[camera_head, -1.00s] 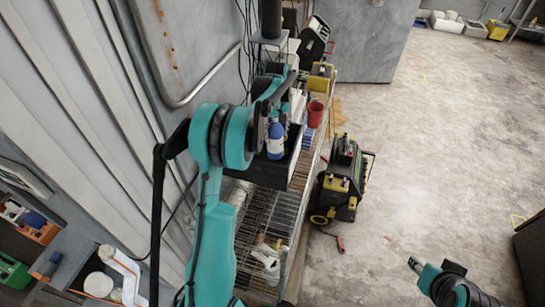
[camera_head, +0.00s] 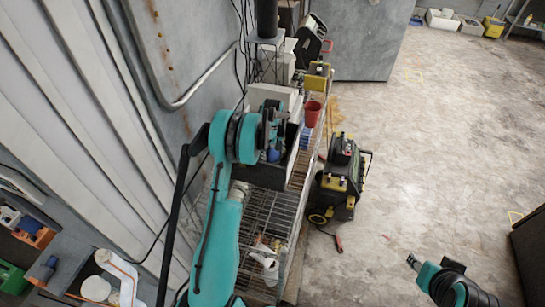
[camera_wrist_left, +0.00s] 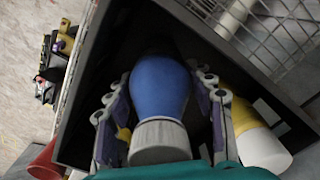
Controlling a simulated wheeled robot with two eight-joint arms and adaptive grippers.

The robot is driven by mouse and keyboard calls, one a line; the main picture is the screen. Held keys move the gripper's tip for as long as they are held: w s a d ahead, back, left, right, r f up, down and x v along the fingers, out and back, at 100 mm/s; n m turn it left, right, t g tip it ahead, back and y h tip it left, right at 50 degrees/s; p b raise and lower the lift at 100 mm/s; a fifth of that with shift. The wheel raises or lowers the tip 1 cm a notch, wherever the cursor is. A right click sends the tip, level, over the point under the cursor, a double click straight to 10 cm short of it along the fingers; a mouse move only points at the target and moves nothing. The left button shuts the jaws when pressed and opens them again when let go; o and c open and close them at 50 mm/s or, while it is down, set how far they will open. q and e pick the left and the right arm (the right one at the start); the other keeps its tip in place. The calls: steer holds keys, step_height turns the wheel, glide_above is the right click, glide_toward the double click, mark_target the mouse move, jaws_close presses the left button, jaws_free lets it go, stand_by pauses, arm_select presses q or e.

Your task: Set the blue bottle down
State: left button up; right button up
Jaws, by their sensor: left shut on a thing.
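The blue bottle (camera_wrist_left: 160,85) fills the middle of the left wrist view, its pale cap toward the camera. My left gripper (camera_wrist_left: 165,105) is shut on it, one finger on each side. The bottle is within the outline of a black crate (camera_wrist_left: 88,85); I cannot tell whether its base touches the crate floor. In the head view my left gripper (camera_head: 273,140) is over the crate (camera_head: 270,176), and only a little blue of the bottle (camera_head: 273,155) shows below it. My right gripper (camera_head: 414,262) is at the lower right over the floor, too small to read.
A yellow and white bottle (camera_wrist_left: 255,130) lies close right of the gripper. A red cup (camera_head: 312,114) stands beside the crate on the wire shelf (camera_head: 265,210). A black and yellow machine (camera_head: 341,180) is on the floor right of the shelf.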

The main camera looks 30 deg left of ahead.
arm_select(q)
steer(key=shift+f, duration=0.45)
steer(key=shift+w+f, duration=0.15)
steer(key=o, duration=1.3)
steer(key=shift+f, duration=0.15)
steer(key=shift+c, duration=0.2)
steer(key=o, duration=0.4)
